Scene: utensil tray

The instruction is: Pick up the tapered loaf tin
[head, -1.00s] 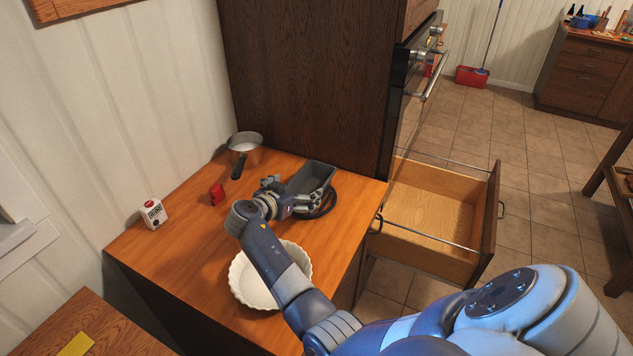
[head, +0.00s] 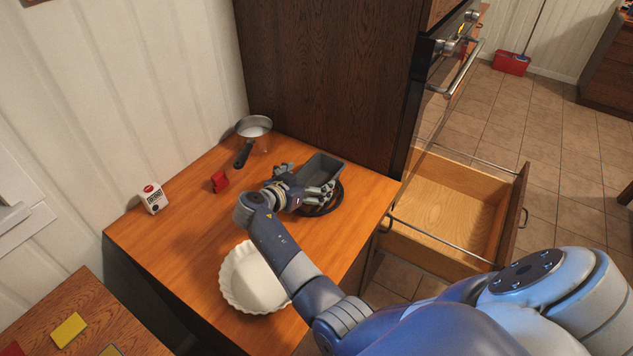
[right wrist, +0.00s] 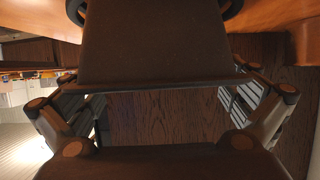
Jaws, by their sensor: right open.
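The tapered loaf tin (head: 324,166) is dark grey and stands on the wooden counter near the tall cabinet, at a black round item (head: 325,209). My right gripper (head: 305,181) is at the tin's near left side with its fingers spread. In the right wrist view the tin (right wrist: 152,42) fills the top middle, and the open fingers of the gripper (right wrist: 162,98) show to its left and right. Whether any finger touches the tin cannot be told. My left gripper is out of view.
On the counter (head: 185,245) are a saucepan (head: 254,130), a small red item (head: 220,182), a white box (head: 153,199) and a white fluted dish (head: 250,280) beside my right arm. An open drawer (head: 445,205) juts out right of the counter. The tall cabinet (head: 325,80) stands behind the tin.

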